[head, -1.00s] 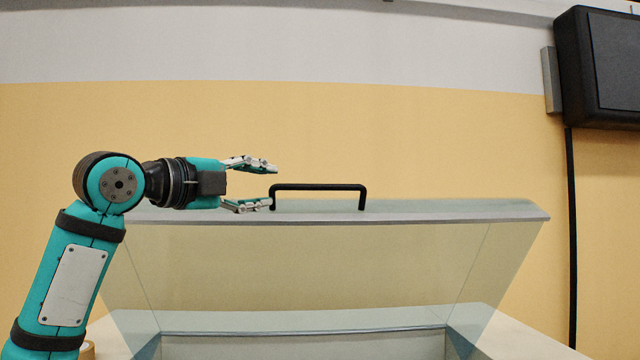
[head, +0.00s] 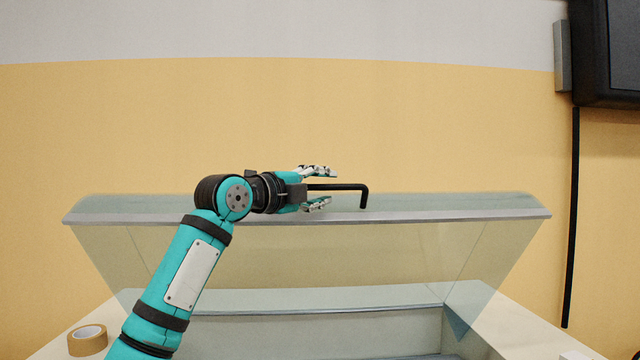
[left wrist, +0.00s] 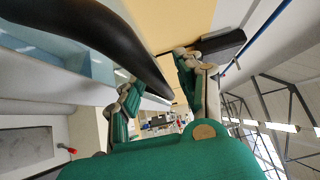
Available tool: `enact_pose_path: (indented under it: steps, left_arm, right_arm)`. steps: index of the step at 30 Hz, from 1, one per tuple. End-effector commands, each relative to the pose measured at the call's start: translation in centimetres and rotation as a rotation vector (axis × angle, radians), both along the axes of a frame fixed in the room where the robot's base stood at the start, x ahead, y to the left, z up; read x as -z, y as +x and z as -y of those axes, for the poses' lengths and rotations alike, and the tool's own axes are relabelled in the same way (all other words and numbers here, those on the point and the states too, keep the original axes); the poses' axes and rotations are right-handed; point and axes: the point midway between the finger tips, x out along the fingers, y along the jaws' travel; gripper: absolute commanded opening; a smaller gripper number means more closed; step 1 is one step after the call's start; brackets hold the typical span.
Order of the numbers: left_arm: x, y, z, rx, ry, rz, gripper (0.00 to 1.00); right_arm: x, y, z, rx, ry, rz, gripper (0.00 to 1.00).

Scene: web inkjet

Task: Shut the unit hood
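The unit hood (head: 440,215) is a clear panel with a grey edge strip, and it stands raised over the unit. A black bar handle (head: 355,187) sits on its top edge. My left gripper (head: 324,188) is at the left part of the handle, with one finger above the bar and one below it. The fingers are apart, and I see no grip on the bar. In the left wrist view the handle (left wrist: 110,35) is large and close, reaching between my spread fingers (left wrist: 160,90). My right gripper does not show.
A roll of brown tape (head: 88,345) lies on the pale surface at the lower left. A dark screen (head: 610,55) hangs on the wall at the upper right, with a black cable (head: 572,220) below it. The wall behind the hood is bare.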

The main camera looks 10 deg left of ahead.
Motion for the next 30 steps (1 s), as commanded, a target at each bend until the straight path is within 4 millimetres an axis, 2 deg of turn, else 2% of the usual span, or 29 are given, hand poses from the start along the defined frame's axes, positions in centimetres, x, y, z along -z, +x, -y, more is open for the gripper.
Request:
enact_pose_path:
  steps: [4, 12, 25, 30]
  left_arm:
    - [0.0, 0.0, 0.0, 0.000, 0.000, 0.000, 0.35]
    - [0.0, 0.0, 0.0, 0.000, 0.000, -0.001, 0.00]
    - [0.2, 0.0, -0.1, -0.001, 0.001, 0.000, 0.00]
    - [2.1, -1.0, 0.1, -0.002, 0.008, 0.021, 0.00]
  right_arm:
    - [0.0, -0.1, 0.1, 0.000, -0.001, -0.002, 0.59]
    - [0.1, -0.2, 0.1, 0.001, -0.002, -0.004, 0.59]
    - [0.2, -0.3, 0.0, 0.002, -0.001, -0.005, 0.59]
    - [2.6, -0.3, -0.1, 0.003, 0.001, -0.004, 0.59]
